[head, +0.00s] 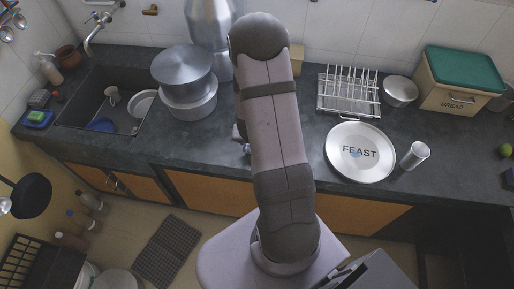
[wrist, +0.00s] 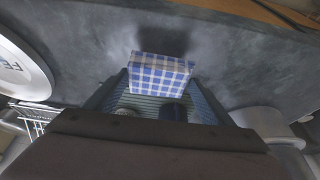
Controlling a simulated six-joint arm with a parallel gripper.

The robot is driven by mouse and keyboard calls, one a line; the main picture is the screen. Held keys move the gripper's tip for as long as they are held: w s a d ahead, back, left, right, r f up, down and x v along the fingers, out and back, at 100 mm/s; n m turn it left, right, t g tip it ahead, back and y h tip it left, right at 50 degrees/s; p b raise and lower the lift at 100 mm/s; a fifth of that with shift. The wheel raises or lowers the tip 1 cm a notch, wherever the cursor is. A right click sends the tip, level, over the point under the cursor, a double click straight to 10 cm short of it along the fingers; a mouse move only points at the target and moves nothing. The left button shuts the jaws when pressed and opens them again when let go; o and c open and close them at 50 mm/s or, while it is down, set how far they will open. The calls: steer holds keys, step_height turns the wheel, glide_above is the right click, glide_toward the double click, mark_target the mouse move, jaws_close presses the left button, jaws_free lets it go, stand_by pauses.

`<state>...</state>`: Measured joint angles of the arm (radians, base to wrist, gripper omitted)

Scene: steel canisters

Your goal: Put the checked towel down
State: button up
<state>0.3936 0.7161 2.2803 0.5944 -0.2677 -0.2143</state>
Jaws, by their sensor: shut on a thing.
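The checked towel (wrist: 160,72) is a folded blue-and-white block in the wrist view. My gripper (wrist: 160,94) is shut on it, with a finger on either side. The towel appears to be held a little above the dark counter (wrist: 235,65), with a soft shadow on the counter beside it. In the head view my arm hides most of the gripper and the towel; only a small part of the gripper shows at the arm's left side.
The FEAST plate (head: 360,152), wire rack (head: 348,93) and metal cup (head: 414,155) stand right of my arm. Stacked steel pots (head: 185,85) and the sink (head: 100,100) are to the left. The counter (head: 200,148) is bare in front of the pots.

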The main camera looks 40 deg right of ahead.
steer(key=shift+f, duration=1.65)
steer(key=shift+f, duration=0.1)
steer(key=o, duration=1)
steer(key=shift+c, duration=0.2)
steer(key=shift+v, duration=0.8)
steer(key=p+v, duration=0.3)
steer(key=v, duration=0.7)
steer(key=shift+r, duration=0.35)
